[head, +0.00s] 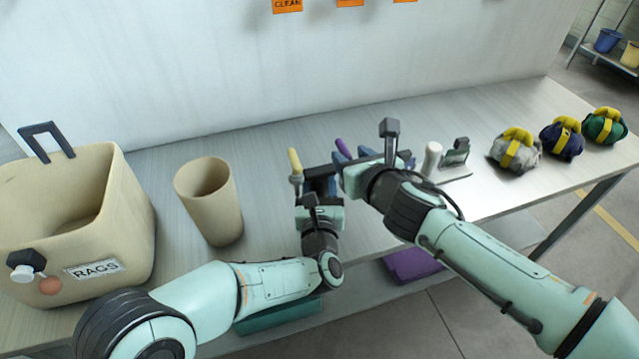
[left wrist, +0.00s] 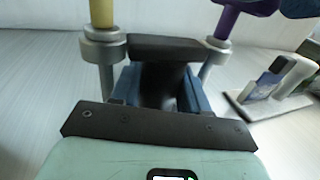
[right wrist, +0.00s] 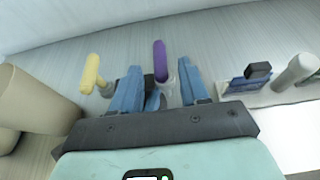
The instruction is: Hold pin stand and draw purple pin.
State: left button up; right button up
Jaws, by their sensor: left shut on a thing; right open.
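The pin stand (left wrist: 165,47) shows in the left wrist view as a dark bar between two grey collars. A yellow pin (left wrist: 102,12) stands in the left collar and a purple pin (left wrist: 228,20) in the right one. My left gripper (left wrist: 158,82) is shut on the pin stand between the collars. In the right wrist view the purple pin (right wrist: 160,60) is upright in its collar, and my right gripper (right wrist: 160,78) is open with its blue fingers either side of it. I cannot tell whether they touch it. In the head view the yellow pin (head: 294,160) and purple pin (head: 343,148) show behind the grippers.
A beige rags bin (head: 120,215) and a beige cup (head: 222,225) stand left. A small holder with a white cylinder (head: 432,158) stands right of my right gripper. Several strapped bags (head: 515,150) sit at the table's right end. A wall runs behind the table.

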aim_at(347, 152)
pick_arm(q)
jog(key=shift+r, duration=0.1)
pick_arm(e)
jog(key=shift+x, duration=1.85)
grip_shut()
jog(key=shift+r, duration=0.15)
jog(key=shift+r, duration=4.65)
jog(key=shift+r, duration=0.1)
jog(key=shift+r, duration=1.95)
